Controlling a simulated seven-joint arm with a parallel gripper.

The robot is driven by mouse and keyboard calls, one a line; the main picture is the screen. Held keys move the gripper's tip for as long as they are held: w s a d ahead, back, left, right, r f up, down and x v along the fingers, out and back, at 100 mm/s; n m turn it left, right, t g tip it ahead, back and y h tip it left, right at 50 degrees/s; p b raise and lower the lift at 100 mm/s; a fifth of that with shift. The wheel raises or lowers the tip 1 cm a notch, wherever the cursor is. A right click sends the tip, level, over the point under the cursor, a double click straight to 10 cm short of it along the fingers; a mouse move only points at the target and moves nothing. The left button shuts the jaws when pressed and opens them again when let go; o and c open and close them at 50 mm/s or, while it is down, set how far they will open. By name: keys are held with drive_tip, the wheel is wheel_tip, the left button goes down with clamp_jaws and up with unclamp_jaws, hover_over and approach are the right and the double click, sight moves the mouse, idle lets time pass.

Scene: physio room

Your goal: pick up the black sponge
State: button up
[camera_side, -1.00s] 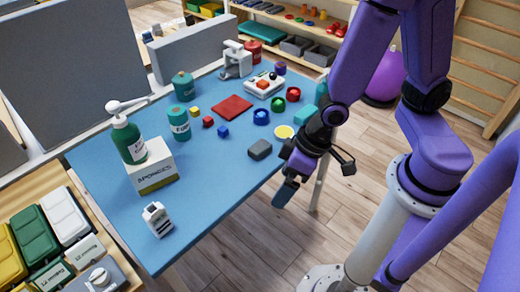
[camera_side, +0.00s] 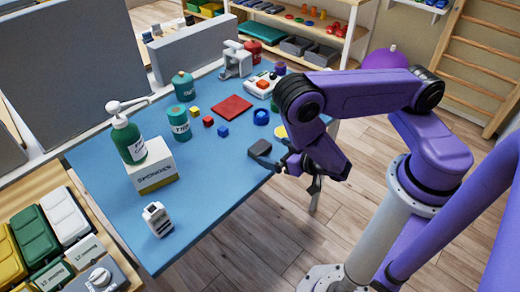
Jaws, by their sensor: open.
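The black sponge (camera_side: 260,148) is a small dark grey block lying on the blue table (camera_side: 215,205) near its right edge. My gripper (camera_side: 278,158) is open, with its fingers pointing left toward the sponge. It is just right of the sponge in the picture, close to its right side. I cannot tell from this view whether a finger touches it. Nothing is seen held in the fingers.
A yellow disc (camera_side: 280,131) lies behind the sponge, partly hidden by my arm. The table's front middle is clear.

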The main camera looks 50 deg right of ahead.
sight(263, 149)
drive_tip(key=shift+x, duration=3.7)
drive_tip(key=c, duration=1)
